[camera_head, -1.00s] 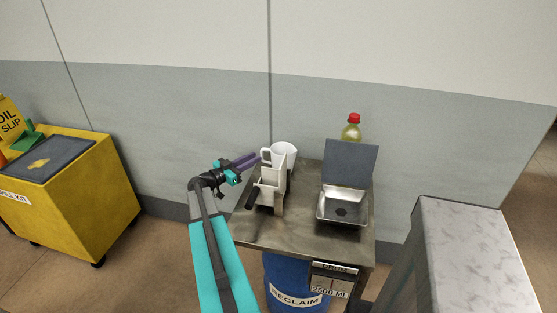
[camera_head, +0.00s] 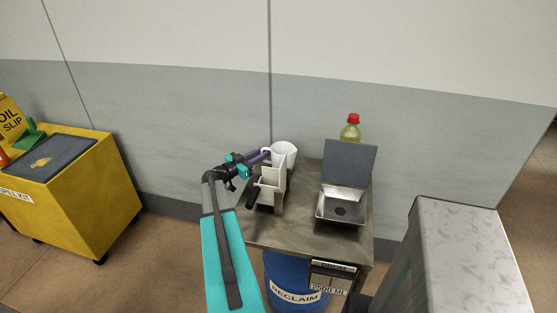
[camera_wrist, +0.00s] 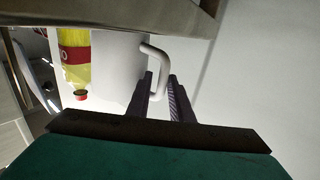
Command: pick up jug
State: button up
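The white jug (camera_head: 285,155) stands at the back left of the metal-topped table, its handle toward my gripper. In the wrist view, which looks upside down, the jug (camera_wrist: 118,62) is left of centre with its looped handle (camera_wrist: 163,72) to the right. My gripper (camera_head: 263,156) reaches in from the left at the handle. In the wrist view the two fingers (camera_wrist: 162,80) are apart, with the outer bar of the handle showing between them. I cannot tell whether either finger touches it.
A white divided holder with a black handle (camera_head: 268,188) stands just in front of the jug. A metal basin with a raised dark lid (camera_head: 349,163) and a red-capped yellow bottle (camera_head: 350,133) are to the right. The wall (camera_head: 200,120) is close behind.

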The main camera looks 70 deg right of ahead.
jog(key=shift+p+x, duration=1.1)
jog(key=shift+x, duration=1)
jog(key=shift+w+f, duration=0.1)
jog(key=shift+f, duration=0.1)
grip_shut()
